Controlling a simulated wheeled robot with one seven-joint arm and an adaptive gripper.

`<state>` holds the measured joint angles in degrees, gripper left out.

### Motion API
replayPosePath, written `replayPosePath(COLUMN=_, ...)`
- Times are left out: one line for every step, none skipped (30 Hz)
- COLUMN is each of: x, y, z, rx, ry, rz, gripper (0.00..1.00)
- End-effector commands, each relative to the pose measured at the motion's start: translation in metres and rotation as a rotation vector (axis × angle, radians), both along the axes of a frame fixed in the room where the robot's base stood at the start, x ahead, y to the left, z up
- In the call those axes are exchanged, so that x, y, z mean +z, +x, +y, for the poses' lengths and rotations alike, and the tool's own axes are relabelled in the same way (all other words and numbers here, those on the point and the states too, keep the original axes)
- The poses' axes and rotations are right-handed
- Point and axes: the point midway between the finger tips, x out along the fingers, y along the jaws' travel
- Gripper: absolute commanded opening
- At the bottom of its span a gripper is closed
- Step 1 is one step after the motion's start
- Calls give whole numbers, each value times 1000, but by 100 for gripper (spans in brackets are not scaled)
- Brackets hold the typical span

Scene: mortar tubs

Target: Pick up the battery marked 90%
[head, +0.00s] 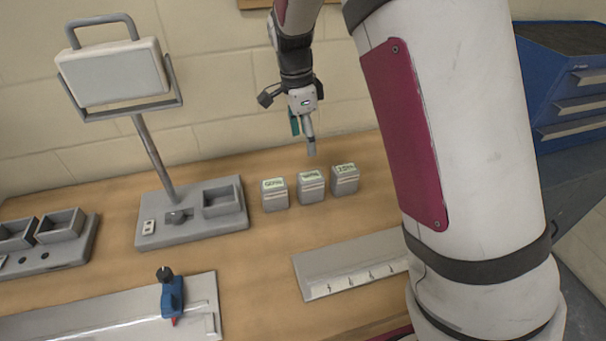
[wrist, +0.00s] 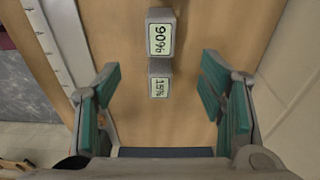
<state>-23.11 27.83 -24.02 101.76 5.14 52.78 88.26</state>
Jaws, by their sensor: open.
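The battery marked 90% (wrist: 160,38) is a grey block with a pale label, upright at the top of the wrist view. In the head view it appears as the middle battery (head: 311,188) of a row of three, its label hard to read there. The battery marked 15% (wrist: 160,86) stands beside it, and is the right one in the head view (head: 345,181). The left battery (head: 275,196) has a label too small to read surely. My gripper (head: 304,140) is open and empty above the row. Its green-padded fingers (wrist: 160,75) lie either side of the 15% battery in the wrist view.
A lamp stand (head: 146,235) with an empty square socket is left of the batteries. A grey marked strip (head: 345,268) lies in front. A rail with a blue clamp (head: 171,295) is at front left. The wall stands close behind.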

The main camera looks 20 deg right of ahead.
Motion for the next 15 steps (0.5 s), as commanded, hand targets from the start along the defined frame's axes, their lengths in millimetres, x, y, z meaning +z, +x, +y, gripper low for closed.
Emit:
replayPosePath(x=-5, y=0, z=-1, rx=-6, ry=-3, rz=2, gripper=63)
replayPosePath(x=-8, y=0, z=-1, rx=-7, ry=-3, rz=2, gripper=63)
replayPosePath(x=-14, y=0, z=-2, rx=-8, ry=-3, rz=4, gripper=63)
replayPosePath(x=-19, y=-1, z=-2, rx=-8, ry=-3, rz=4, gripper=63)
replayPosePath(x=-24, y=-1, z=-3, rx=-6, ry=-3, rz=3, gripper=63)
replayPosePath(x=-32, y=-1, z=-4, rx=-7, ry=-3, rz=5, gripper=63)
replayPosePath(x=-38, y=-1, z=-5, rx=-7, ry=-3, rz=4, gripper=63)
replayPosePath(x=-44, y=-1, z=-6, rx=-7, ry=-3, rz=5, gripper=63)
replayPosePath(x=-51, y=-1, z=-7, rx=-7, ry=-3, rz=5, gripper=63)
replayPosePath(x=-56, y=-2, z=-7, rx=-7, ry=-2, rz=5, gripper=63)
replayPosePath(x=-62, y=-1, z=-8, rx=-6, ry=-2, rz=4, gripper=63)
replayPosePath(x=-67, y=-1, z=-8, rx=-6, ry=-2, rz=4, gripper=63)
replayPosePath(x=-71, y=-1, z=-9, rx=-5, ry=-2, rz=3, gripper=63)
replayPosePath(x=-74, y=0, z=-9, rx=-5, ry=-2, rz=2, gripper=63)
replayPosePath(x=-78, y=0, z=-10, rx=-6, ry=-2, rz=2, gripper=63)
